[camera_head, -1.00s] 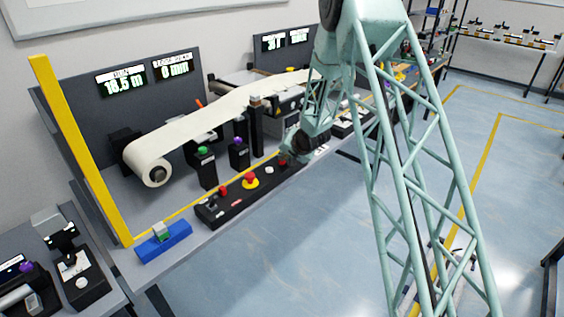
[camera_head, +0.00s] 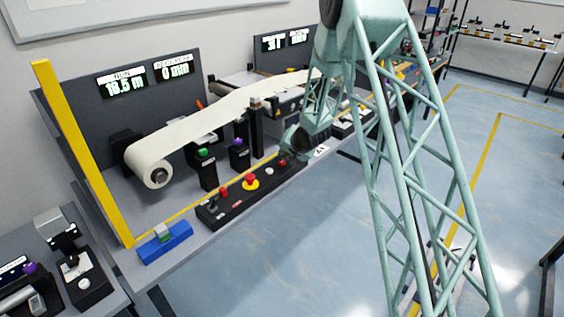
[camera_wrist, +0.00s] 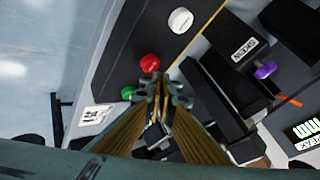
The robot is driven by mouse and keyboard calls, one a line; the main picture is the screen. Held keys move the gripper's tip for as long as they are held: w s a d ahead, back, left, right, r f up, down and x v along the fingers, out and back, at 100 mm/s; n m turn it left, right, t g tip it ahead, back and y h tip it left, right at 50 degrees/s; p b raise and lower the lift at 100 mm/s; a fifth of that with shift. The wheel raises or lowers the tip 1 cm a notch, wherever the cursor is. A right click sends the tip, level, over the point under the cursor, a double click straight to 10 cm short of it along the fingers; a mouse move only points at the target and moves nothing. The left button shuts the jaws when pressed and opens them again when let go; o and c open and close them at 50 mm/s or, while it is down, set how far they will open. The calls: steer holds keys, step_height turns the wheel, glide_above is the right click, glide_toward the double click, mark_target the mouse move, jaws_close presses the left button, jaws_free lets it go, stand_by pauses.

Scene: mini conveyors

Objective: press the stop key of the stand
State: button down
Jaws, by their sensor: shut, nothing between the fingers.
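The stand's long black key panel (camera_head: 236,202) lies along the table's front edge in the head view. It carries a red mushroom button on a yellow base (camera_head: 250,181), a white key (camera_head: 269,170) and a red key (camera_head: 282,162) near its right end. My gripper (camera_wrist: 158,88) is shut and empty. In the wrist view its tips are just beside the red key (camera_wrist: 150,63), with a green key (camera_wrist: 128,93) to the left and the white key (camera_wrist: 180,20) above. I cannot tell whether the tips touch the red key. Key labels are unreadable.
A purple knob (camera_head: 238,142) and a green-topped post (camera_head: 202,153) stand behind the panel, near the white belt roll (camera_head: 150,160). A blue block (camera_head: 165,243) and a yellow post (camera_head: 80,150) are at left. The floor in front is clear.

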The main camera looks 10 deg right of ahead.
mark_target(283, 162)
steer(key=shift+r, duration=0.15)
steer(key=shift+r+p, duration=2)
steer(key=shift+r, duration=0.35)
steer(key=shift+r, duration=0.1)
